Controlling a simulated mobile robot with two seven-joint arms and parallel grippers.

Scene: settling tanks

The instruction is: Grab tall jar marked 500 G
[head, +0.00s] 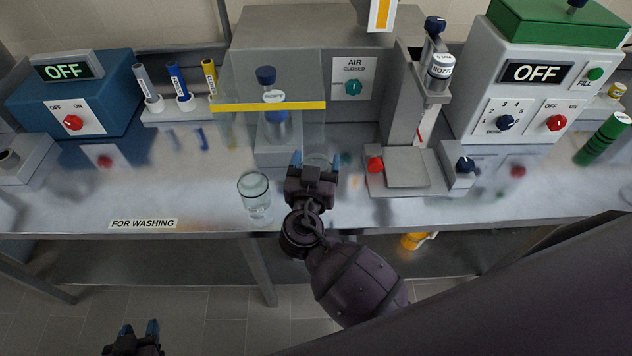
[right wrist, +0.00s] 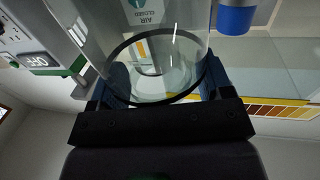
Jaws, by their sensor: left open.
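No 500 G mark is readable on any jar. A clear glass jar (head: 255,199) stands upright on the counter near its front edge, left of my right gripper. Another clear glass vessel (head: 318,160) is partly hidden behind my right gripper (head: 316,162). The right wrist view shows this clear round vessel (right wrist: 158,65) between the blue fingers of my right gripper (right wrist: 157,88); whether they press on it is unclear. My left gripper (head: 138,332) is open and empty, low at the left, in front of the counter.
A balance-like device (head: 407,168) stands to the right. A "FOR WASHING" label (head: 143,224) marks the front left edge. Control boxes (head: 77,95) (head: 533,72) flank the counter.

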